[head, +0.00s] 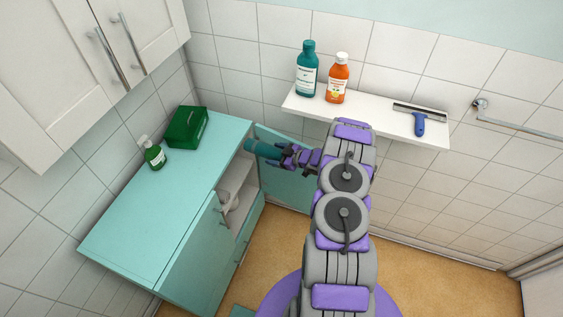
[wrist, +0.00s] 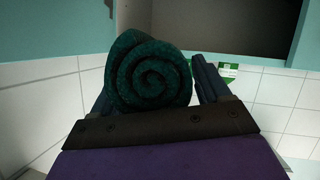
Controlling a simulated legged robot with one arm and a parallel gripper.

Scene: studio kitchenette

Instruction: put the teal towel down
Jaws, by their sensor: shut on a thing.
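The teal towel (head: 262,149) is rolled up and held at the end of my arm, by the right end of the teal counter. In the wrist view the rolled towel (wrist: 148,72) shows its spiral end, between the two fingers. My gripper (head: 287,157) is shut on it. In the wrist view my gripper (wrist: 155,90) has its right finger clear to see and its left finger partly hidden by the towel. In the head view the towel is in front of an open teal cabinet door. I cannot tell its exact height above the counter.
The counter (head: 130,215) bears a green box (head: 187,128) and a green pump bottle (head: 154,154). A wall shelf (head: 375,111) holds a teal bottle (head: 307,70), an orange bottle (head: 337,80) and a blue-handled squeegee (head: 419,122).

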